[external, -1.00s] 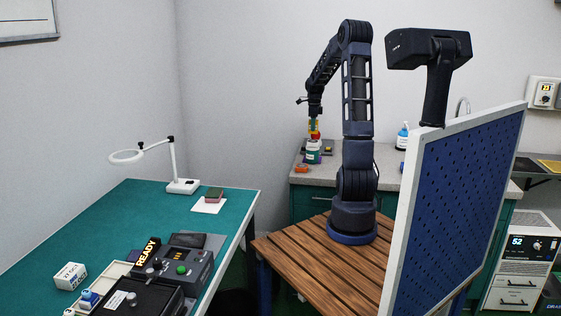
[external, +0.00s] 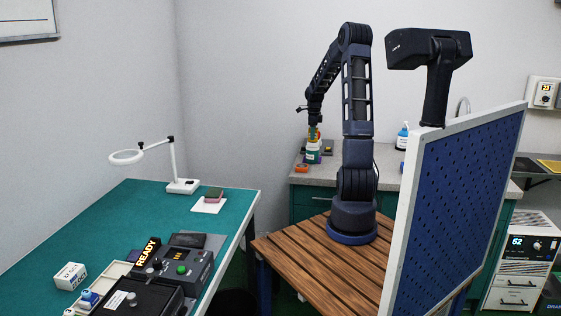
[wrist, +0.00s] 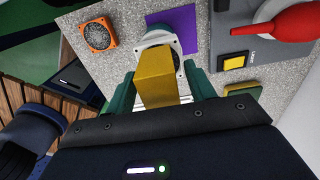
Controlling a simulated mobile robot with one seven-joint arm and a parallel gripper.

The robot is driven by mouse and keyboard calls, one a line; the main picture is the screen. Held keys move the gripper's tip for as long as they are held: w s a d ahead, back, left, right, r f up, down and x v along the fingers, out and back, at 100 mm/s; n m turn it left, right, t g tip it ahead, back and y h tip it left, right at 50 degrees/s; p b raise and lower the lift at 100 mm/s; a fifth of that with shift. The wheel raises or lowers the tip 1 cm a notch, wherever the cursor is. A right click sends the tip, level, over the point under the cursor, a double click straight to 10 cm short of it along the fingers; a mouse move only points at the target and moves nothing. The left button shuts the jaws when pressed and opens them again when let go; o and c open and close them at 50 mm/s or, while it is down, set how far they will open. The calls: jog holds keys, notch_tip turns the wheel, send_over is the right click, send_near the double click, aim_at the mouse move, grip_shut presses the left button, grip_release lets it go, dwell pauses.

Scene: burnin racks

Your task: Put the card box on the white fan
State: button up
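In the wrist view a yellow box, which I take to be the card box (wrist: 160,80), lies between the green fingers of my gripper (wrist: 162,82). The box hides much of the fan. I cannot tell whether the box touches the fan. A narrow light strip shows between the box and the right finger, so the grip is unclear.
On the counter (wrist: 210,60) an orange fan (wrist: 98,35) lies to the left. A sanitizer bottle (external: 403,136) stands behind my arm. A blue pegboard (external: 460,200) rises at right.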

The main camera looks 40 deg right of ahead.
jog(key=shift+r, duration=0.15)
notch_tip(320, 180, up, 11)
jog(key=shift+r, duration=0.15)
jog(key=s+a+r+n+t+h, duration=0.1)
jog(key=s+a+r+n, duration=0.3)
jog(key=s+a+n, duration=0.3)
jog(key=s+a+r+n+t, duration=0.1)
jog(key=s+a+r+n, duration=0.45)
jog(key=a, duration=0.35)
jog(key=s+a+f+n+t, duration=0.1)
jog(key=s+a+n, duration=0.4)
jog(key=s+n, duration=0.2)
jog(key=s+a+f+n+t+y, duration=0.1)
jog(key=s+a+n, duration=0.4)
jog(key=s, duration=0.7)
jog(key=shift+s+f+n+t, duration=0.25)
jog(key=shift+f+n, duration=0.5)
jog(key=shift+n, duration=0.5)
